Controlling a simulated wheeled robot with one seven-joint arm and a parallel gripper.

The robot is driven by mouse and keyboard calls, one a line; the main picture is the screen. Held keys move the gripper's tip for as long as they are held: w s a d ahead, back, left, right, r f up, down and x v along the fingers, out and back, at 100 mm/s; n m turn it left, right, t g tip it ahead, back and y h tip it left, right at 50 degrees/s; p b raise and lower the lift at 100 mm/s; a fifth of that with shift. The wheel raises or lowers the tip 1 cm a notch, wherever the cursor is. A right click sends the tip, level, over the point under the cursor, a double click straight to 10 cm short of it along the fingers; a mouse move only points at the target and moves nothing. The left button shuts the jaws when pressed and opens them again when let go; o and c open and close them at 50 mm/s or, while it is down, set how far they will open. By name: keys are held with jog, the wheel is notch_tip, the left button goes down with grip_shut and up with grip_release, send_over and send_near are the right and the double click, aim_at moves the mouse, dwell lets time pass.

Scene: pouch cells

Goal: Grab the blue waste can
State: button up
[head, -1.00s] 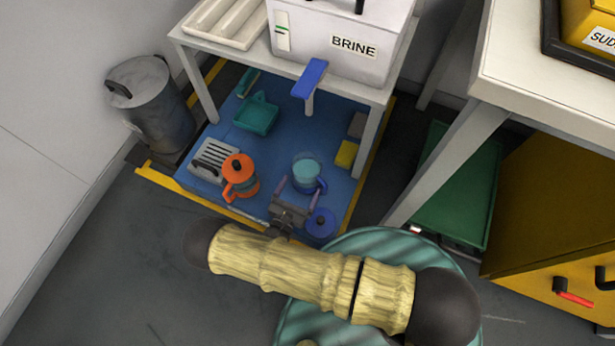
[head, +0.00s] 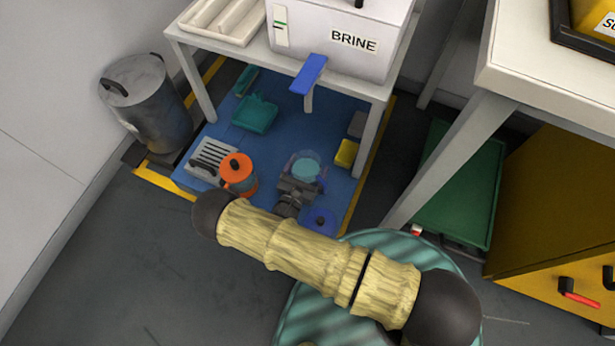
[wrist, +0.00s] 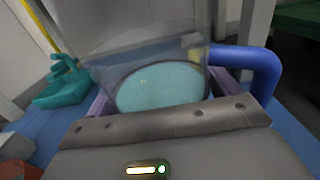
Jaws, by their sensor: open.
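The blue waste can (head: 305,168) stands on the blue mat under the white table. It is a clear vessel with pale teal contents and a blue handle. In the wrist view the can (wrist: 160,85) fills the middle, with its blue handle (wrist: 262,72) on the right. My gripper (head: 298,186) is low over the mat at the can's near side. In the wrist view its purple fingers stand open, one on each side of the can. Whether they touch its wall cannot be told, and their tips are hidden behind it.
A grey rack (head: 211,158), teal dustpan (head: 255,114) and yellow block (head: 346,153) are on the mat. The white table's legs (head: 372,140) flank the space.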

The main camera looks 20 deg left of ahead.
jog(key=shift+c, duration=0.2)
dwell(0.3)
jog(key=c, duration=1.2)
jog(key=shift+o, duration=0.2)
jog(key=shift+r, duration=0.15)
notch_tip(320, 180, up, 10)
jog(key=p, duration=0.6)
jog(key=shift+p, duration=0.3)
